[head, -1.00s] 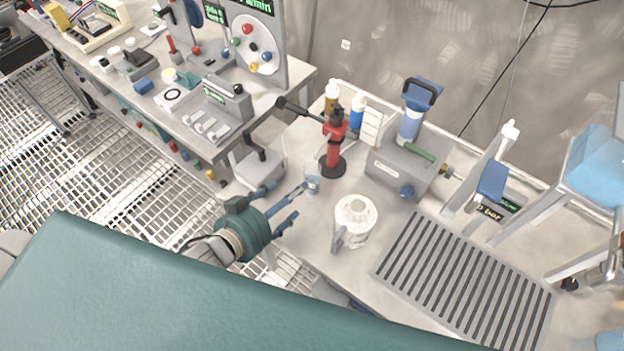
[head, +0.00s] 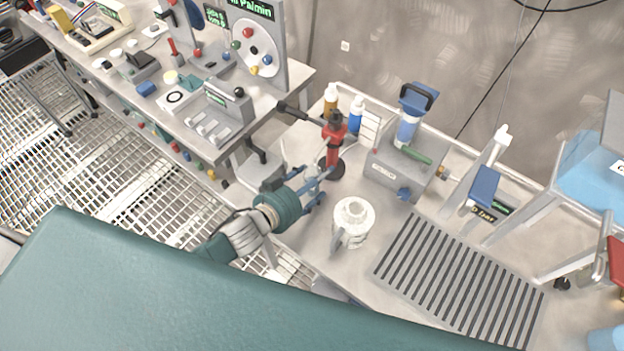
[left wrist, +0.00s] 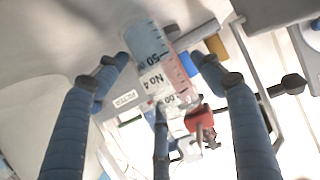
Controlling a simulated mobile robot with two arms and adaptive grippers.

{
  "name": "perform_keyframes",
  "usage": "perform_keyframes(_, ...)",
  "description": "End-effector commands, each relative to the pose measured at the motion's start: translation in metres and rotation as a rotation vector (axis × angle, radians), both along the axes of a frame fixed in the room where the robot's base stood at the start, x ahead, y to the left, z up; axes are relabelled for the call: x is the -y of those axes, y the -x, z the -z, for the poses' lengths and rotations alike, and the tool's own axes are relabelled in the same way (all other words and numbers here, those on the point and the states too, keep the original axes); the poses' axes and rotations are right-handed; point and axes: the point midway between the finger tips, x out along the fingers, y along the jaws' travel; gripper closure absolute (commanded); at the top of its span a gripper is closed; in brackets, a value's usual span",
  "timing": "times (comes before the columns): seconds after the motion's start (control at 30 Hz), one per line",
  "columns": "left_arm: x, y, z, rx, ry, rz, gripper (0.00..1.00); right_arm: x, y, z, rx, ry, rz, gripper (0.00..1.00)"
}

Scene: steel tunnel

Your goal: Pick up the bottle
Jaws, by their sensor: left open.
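A clear, graduated plastic bottle (left wrist: 152,55) with dark printed marks stands between the blue fingers of my left gripper in the left wrist view. My left gripper (head: 318,186) is open around it, with fingers on either side and one in front low down. I cannot tell whether any finger touches the bottle. In the head view the gripper mostly hides the bottle, at the bench's left edge. My right gripper is not in view.
A red stand (head: 335,150) with a black lever is close behind the gripper. A white jug (head: 353,222) stands to its right.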

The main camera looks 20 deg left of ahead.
Motion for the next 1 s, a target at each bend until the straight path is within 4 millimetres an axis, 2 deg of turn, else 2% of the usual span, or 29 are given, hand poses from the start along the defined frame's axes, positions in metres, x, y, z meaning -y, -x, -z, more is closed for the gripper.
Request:
perform_keyframes(0.27, 0.001, -0.003, 0.001, 0.0, 0.0, 0.0, 0.34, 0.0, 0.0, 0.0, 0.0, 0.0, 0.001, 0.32)
perform_keyframes(0.5, 0.001, -0.002, 0.001, 0.0, 0.0, 0.0, 0.82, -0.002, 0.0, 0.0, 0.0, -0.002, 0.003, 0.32)
perform_keyframes(0.57, 0.001, -0.002, 0.001, 0.0, -0.001, 0.0, 0.87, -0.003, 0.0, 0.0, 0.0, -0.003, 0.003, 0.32)
perform_keyframes(0.83, 0.0, -0.003, 0.0, 0.0, -0.001, -0.001, 0.88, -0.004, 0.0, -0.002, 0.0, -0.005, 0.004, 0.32)
perform_keyframes(1.0, -0.001, -0.005, -0.01, 0.0, -0.001, -0.001, 0.88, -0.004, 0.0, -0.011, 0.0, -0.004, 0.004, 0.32)
